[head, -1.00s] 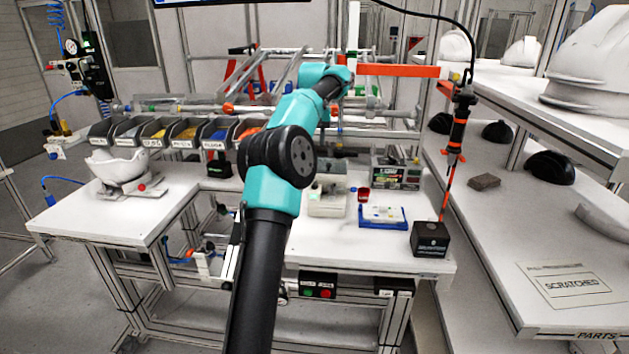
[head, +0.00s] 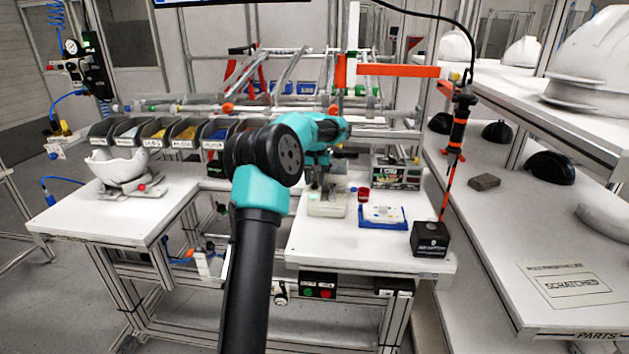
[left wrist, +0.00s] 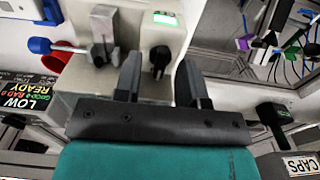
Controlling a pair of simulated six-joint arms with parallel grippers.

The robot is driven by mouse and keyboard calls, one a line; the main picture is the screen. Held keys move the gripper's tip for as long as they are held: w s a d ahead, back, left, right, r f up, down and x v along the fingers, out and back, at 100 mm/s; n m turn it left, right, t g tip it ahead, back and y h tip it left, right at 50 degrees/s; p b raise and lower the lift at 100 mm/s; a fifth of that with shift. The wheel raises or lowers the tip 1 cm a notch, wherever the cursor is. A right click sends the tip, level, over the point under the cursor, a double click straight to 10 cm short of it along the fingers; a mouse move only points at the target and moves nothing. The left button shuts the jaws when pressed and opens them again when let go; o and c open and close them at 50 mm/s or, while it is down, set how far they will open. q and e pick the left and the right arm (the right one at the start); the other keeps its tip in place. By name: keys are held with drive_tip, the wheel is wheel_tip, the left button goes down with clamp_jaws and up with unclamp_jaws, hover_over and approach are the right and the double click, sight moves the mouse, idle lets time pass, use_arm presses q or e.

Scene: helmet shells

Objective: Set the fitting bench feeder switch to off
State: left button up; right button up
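The bench feeder is a pale beige box (head: 327,207) on the white bench, partly hidden by my left arm in the head view. In the left wrist view its face (left wrist: 150,35) carries a lit green display (left wrist: 165,18) and a small black rotary switch (left wrist: 160,58) below it. My left gripper (left wrist: 161,82) is open, with its two dark fingers apart and the switch showing between their tips. I cannot tell whether they touch it. In the head view the left gripper (head: 320,186) is over the feeder, small and partly hidden. My right gripper is not in view.
A metal bracket (left wrist: 102,35) stands beside the switch. A red cup (head: 363,194), a blue tray (head: 383,218) and a black box (head: 430,239) stand right of the feeder. Labelled bins (head: 180,135) line the back left.

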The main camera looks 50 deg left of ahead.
use_arm(q)
drive_tip(key=shift+f, duration=0.2)
clamp_jaws()
idle(0.3)
